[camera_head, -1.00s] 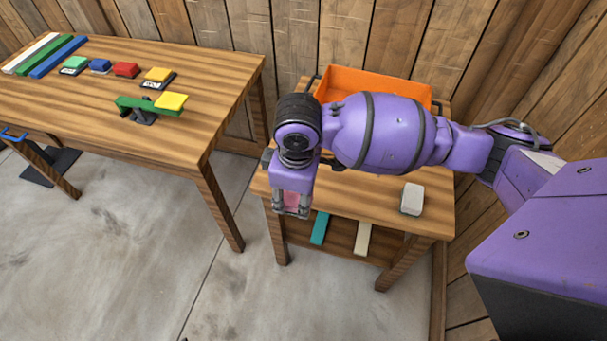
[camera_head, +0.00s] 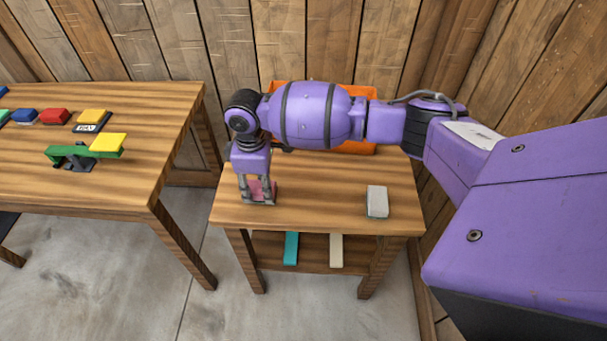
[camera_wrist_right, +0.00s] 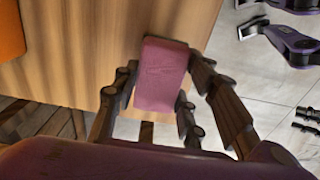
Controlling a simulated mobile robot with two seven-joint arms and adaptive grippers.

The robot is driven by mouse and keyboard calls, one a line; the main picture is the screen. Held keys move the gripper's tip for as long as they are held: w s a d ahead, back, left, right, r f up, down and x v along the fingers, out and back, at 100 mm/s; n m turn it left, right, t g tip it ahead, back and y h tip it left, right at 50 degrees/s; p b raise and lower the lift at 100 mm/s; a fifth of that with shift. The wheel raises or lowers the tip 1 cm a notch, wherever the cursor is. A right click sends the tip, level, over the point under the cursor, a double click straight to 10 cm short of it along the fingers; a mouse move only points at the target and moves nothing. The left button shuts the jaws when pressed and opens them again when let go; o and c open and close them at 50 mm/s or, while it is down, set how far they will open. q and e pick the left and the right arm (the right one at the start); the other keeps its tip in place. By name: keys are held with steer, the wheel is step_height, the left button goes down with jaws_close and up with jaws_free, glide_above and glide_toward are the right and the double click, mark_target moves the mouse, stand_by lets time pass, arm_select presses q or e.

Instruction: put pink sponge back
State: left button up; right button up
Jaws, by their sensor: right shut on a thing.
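The pink sponge (camera_head: 258,190) is between the fingers of my right gripper (camera_head: 257,195), over the left front part of the small table (camera_head: 320,205). My right gripper is shut on it. In the right wrist view the sponge (camera_wrist_right: 162,75) shows as a pink block between the dark finger links, with the table top and its edge below it. I cannot tell whether the sponge touches the table top. My left gripper is not in view.
A grey-white block (camera_head: 377,201) lies on the right of the small table. An orange bin (camera_head: 355,148) stands at its back, partly behind my right arm. Teal (camera_head: 291,248) and cream (camera_head: 336,250) bars lie on the lower shelf. The larger table (camera_head: 110,190) holds coloured blocks and a green balance (camera_head: 65,152).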

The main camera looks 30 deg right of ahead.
mark_target(258, 184)
steer(key=shift+w+f, duration=0.4)
steer(key=shift+w, duration=0.1)
step_height(258, 184, down, 3)
steer(key=shift+c, duration=0.4)
steer(key=o, duration=1.1)
steer(key=shift+r, duration=0.1)
steer(key=shift+r, duration=0.15)
step_height(258, 184, up, 12)
steer(key=shift+f+p, duration=0.15)
steer(key=shift+p, duration=0.2)
